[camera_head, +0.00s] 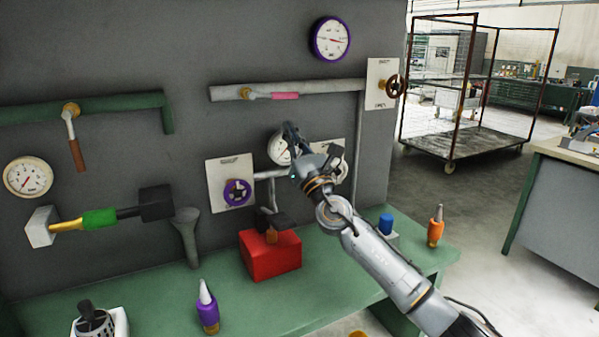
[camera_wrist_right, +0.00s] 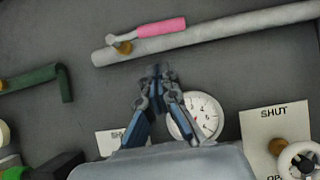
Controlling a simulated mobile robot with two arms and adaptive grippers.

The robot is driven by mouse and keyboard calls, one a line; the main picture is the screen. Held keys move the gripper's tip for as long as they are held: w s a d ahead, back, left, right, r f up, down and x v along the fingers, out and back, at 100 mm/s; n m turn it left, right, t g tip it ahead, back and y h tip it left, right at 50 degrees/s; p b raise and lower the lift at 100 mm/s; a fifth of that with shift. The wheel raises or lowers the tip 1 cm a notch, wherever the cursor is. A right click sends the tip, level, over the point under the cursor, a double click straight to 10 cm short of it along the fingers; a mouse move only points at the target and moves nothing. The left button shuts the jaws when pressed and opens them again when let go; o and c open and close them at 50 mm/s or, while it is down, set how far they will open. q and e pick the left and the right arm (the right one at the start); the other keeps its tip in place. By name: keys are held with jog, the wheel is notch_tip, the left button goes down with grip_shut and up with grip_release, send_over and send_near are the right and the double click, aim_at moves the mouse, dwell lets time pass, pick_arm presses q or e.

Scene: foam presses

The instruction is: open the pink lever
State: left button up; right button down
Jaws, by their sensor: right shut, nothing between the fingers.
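The pink lever (camera_head: 272,95) is a short pink handle on a brass pivot, on a grey horizontal pipe (camera_head: 330,86) high on the dark wall. The handle lies along the pipe, pointing right. In the right wrist view the pink lever (camera_wrist_right: 161,27) is above my gripper, its handle pointing right and slightly up. My right gripper (camera_head: 288,127) is below the lever, in front of a white gauge, apart from the lever. In the right wrist view my right gripper (camera_wrist_right: 160,71) has its fingertips together with nothing between them. My left gripper is not in view.
A purple-rimmed gauge (camera_head: 331,39) hangs above the pipe. A green pipe (camera_head: 90,107) with a brown-handled lever is at left. A red box (camera_head: 270,254) and bottles stand on the green bench (camera_head: 300,300) below.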

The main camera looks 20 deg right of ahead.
jog(key=b+v, duration=0.1)
jog(key=v, duration=0.7)
jog(key=shift+s, duration=0.2)
jog(key=shift+d, duration=0.15)
